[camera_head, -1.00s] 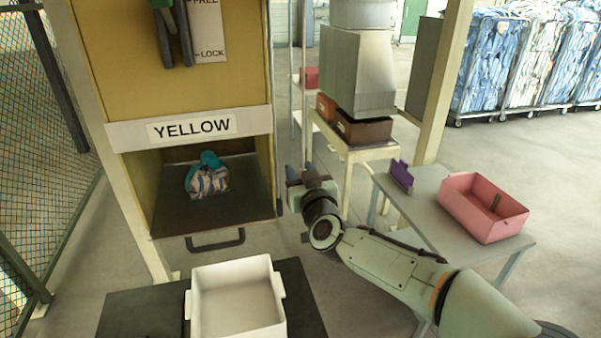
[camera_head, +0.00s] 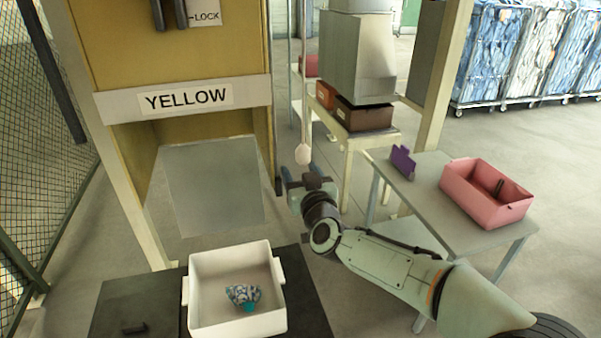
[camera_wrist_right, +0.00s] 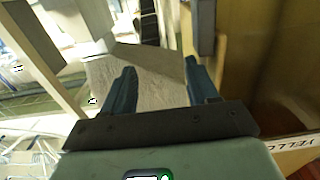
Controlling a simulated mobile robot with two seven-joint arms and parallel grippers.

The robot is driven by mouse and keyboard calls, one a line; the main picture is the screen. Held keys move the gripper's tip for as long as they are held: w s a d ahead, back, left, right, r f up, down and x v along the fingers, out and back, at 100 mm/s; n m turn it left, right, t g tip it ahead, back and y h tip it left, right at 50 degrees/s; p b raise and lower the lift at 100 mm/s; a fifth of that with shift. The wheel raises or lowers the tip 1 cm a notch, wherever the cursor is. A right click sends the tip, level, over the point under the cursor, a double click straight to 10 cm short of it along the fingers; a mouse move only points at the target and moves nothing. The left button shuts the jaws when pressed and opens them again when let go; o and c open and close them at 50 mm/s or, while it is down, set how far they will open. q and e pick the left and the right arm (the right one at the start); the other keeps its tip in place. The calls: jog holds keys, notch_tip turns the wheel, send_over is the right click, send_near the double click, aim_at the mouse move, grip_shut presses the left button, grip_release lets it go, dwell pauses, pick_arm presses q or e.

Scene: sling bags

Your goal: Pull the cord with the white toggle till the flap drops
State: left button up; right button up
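The cord (camera_head: 304,80) hangs right of the yellow cabinet, with the white toggle (camera_head: 303,154) at its lower end. My right gripper (camera_head: 299,173) is just below the toggle; its fingers (camera_wrist_right: 160,68) stand apart with nothing between them in the wrist view. The grey flap (camera_head: 210,187) hangs down below the YELLOW sign (camera_head: 186,97), and the compartment over it looks empty. A small patterned bag with teal (camera_head: 241,295) lies in the white tub (camera_head: 268,323) below. My left gripper is not in view.
The tub stands on a dark platform (camera_head: 110,297). To the right, a grey table (camera_head: 430,215) holds a pink bin (camera_head: 475,200) and a purple holder (camera_head: 402,160). Boxes sit on a stand behind the cord. Wire mesh (camera_head: 60,170) is at the left.

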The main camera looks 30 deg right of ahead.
jog(key=v, duration=1.3)
jog(key=shift+s, duration=0.15)
jog(key=shift+a, duration=0.1)
